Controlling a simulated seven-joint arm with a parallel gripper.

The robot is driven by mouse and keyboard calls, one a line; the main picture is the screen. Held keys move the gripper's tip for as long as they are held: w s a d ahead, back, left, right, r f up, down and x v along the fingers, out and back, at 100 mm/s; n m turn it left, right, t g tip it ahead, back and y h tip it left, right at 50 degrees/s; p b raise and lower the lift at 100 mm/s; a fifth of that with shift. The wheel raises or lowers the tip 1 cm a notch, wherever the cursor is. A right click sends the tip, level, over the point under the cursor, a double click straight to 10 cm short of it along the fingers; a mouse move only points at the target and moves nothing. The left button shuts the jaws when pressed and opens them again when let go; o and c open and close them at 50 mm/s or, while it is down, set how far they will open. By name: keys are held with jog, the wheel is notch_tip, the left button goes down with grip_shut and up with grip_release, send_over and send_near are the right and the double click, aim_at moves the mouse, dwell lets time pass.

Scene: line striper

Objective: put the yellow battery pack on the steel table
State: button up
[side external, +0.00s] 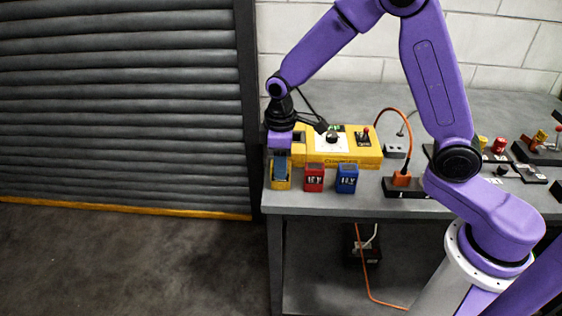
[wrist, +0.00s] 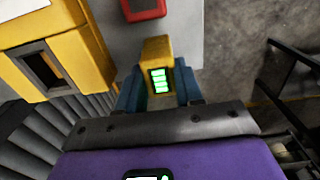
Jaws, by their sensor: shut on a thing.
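The yellow battery pack (wrist: 156,48) has a green lit indicator on its end and sits between the blue fingers of my gripper (wrist: 158,88) in the wrist view. In the side view my gripper (side external: 281,167) points down at the left end of the steel table (side external: 300,205), shut on the pack, whose yellow lower part (side external: 281,185) shows below the fingers. The pack is upright, close to the table top near its front left corner. I cannot tell whether it touches the table.
A red pack (side external: 314,178) and a blue pack (side external: 347,179) stand to the right of the held pack. A yellow charger box (side external: 357,157) is behind them. A power strip (side external: 420,190) with an orange cable lies farther right. The table's left edge is close.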

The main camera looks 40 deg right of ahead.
jog(key=shift+f, duration=0.1)
jog(key=o, duration=1)
notch_tip(320, 180, up, 12)
jog(key=s+d+f+n, duration=0.1)
jog(key=s+d, duration=0.1)
jog(key=s, duration=0.7)
jog(key=s+d+f+n, duration=0.1)
jog(key=s+d, duration=0.2)
jog(key=s, duration=0.6)
jog(key=s+d+f+n, duration=0.1)
jog(key=s+d, duration=0.1)
jog(key=s, duration=0.8)
jog(key=shift+s+d+n, duration=0.1)
jog(key=shift+d+n, duration=0.1)
jog(key=shift+n, duration=0.1)
jog(key=shift+r, duration=0.1)
